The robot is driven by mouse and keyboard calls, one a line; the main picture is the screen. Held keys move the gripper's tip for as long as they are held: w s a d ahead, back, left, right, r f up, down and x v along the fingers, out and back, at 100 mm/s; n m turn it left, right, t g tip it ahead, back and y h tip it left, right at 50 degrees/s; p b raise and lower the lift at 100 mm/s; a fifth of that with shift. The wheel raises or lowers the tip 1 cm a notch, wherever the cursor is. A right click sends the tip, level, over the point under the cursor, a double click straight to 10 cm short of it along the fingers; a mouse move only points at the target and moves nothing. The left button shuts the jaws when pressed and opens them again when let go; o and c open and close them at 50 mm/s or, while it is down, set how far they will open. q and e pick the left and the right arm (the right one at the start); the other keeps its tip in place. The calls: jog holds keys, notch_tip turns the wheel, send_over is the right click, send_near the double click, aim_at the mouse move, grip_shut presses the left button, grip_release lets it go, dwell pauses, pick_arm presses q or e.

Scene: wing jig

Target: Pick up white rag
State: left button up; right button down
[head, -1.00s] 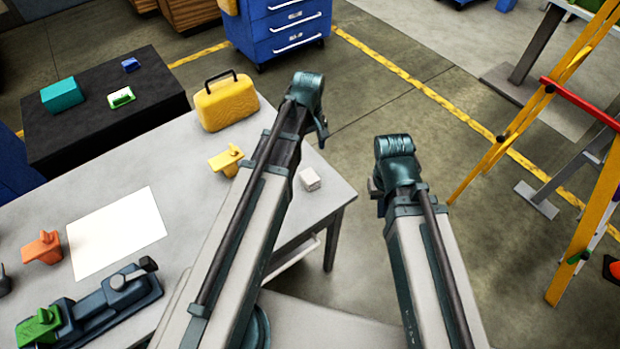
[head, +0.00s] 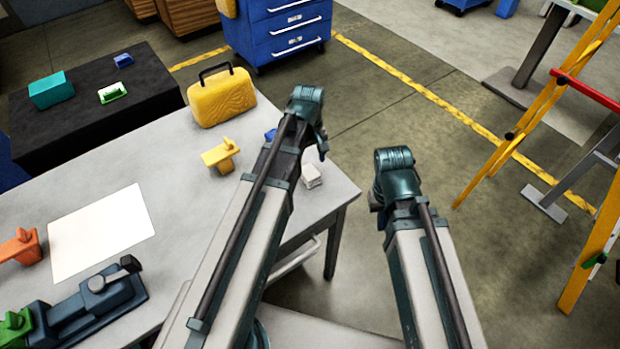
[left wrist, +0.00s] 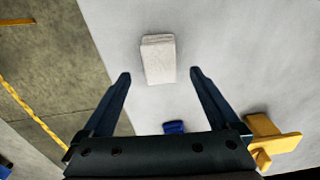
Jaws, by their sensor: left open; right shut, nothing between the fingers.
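The white rag (head: 312,176) is a small folded block lying on the grey table near its right edge. It also shows in the left wrist view (left wrist: 158,60), just beyond and between the fingertips. My left gripper (head: 321,148) is open and empty above the table, close to the rag in the head view; its two fingers show in the left wrist view (left wrist: 160,76). My right gripper (head: 376,200) is over the floor, off the table's right side; its fingers are mostly hidden behind the arm.
On the table (head: 175,175) are a yellow case (head: 221,98), a yellow clamp (head: 221,156), a white sheet (head: 100,232), an orange clamp (head: 20,247) and a dark jig (head: 95,300). A blue piece (left wrist: 174,127) lies near the left gripper. A yellow ladder (head: 540,110) stands at right.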

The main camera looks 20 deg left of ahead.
aim_at(310, 172)
pick_arm(q)
jog(key=shift+s+d+f+b, duration=0.1)
jog(key=shift+f+b, duration=1.25)
jog(key=shift+s+d+f+b, duration=0.1)
jog(key=shift+f+b, duration=1.2)
jog(key=shift+r, duration=0.1)
jog(key=shift+c, duration=0.3)
jog(key=c, duration=1.4)
jog(key=shift+r+p, duration=0.85)
jog(key=shift+p, duration=0.1)
jog(key=shift+s+a+r+p, duration=0.15)
jog(key=shift+r+p, duration=0.4)
jog(key=shift+p, duration=0.05)
jog(key=shift+s+a+r+p, duration=0.1)
jog(key=shift+s+r+p, duration=0.05)
jog(key=shift+r+p, duration=0.4)
jog(key=s+a, duration=0.6)
jog(key=a, duration=0.1)
jog(key=s+a+r+p, duration=0.1)
jog(key=s+a, duration=0.3)
jog(key=shift+a, duration=0.25)
